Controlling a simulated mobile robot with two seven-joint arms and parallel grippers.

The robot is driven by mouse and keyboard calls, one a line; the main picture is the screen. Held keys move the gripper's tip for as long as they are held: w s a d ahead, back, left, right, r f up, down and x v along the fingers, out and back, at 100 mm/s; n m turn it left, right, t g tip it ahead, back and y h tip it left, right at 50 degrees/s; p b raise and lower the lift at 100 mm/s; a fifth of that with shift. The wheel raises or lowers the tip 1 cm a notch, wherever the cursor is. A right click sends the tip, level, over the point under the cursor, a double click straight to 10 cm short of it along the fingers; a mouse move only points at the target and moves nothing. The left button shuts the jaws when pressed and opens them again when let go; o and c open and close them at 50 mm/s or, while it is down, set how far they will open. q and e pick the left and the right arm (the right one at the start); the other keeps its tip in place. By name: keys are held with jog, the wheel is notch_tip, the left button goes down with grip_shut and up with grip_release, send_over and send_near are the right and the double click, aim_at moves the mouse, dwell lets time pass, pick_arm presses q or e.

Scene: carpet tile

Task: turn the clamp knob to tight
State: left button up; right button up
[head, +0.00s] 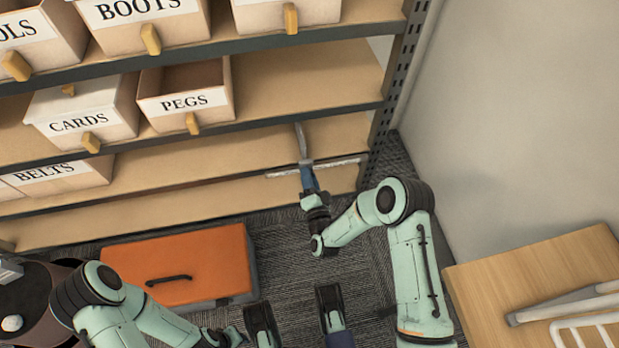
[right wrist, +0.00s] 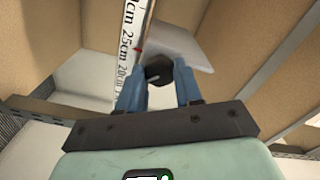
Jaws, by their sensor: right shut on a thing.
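The clamp knob (right wrist: 159,69) is dark, with a small pale mark on its face. It sits between the blue fingers of my right gripper (right wrist: 159,88) in the right wrist view, and the gripper is shut on it. A white scale with centimetre marks (right wrist: 127,45) runs up behind the knob, with a small red mark beside it. In the head view my right gripper (head: 307,178) is at a thin pale bar (head: 340,163) by the lower shelf; the knob is hidden there. My left gripper (head: 296,312) is open and empty at the bottom edge.
Shelves with labelled bins, such as the PEGS bin (head: 187,96) and CARDS bin (head: 84,110), stand behind. An orange case (head: 195,262) lies on the dark carpet at left. A wooden table (head: 530,268) is at right, near a plain wall (head: 510,130).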

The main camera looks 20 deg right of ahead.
pick_arm(q)
jog(key=shift+w+r, duration=0.2)
jog(key=shift+w, duration=0.25)
pick_arm(e)
jog(key=m, duration=0.6)
jog(key=shift+m, duration=0.3)
jog(key=o, duration=1)
jog(key=shift+o, duration=0.2)
pick_arm(q)
jog(key=w+d+r+t+p, duration=0.1)
jog(key=w+r+t+p, duration=0.1)
jog(key=w+r, duration=0.3)
jog(key=shift+w+t+p, duration=0.4)
jog(key=shift+w+p, duration=0.45)
jog(key=shift+p, duration=0.05)
pick_arm(e)
jog(key=s, duration=1.3)
jog(key=shift+s+a, duration=0.2)
jog(key=shift+a, duration=0.2)
pick_arm(q)
jog(key=shift+r, duration=0.1)
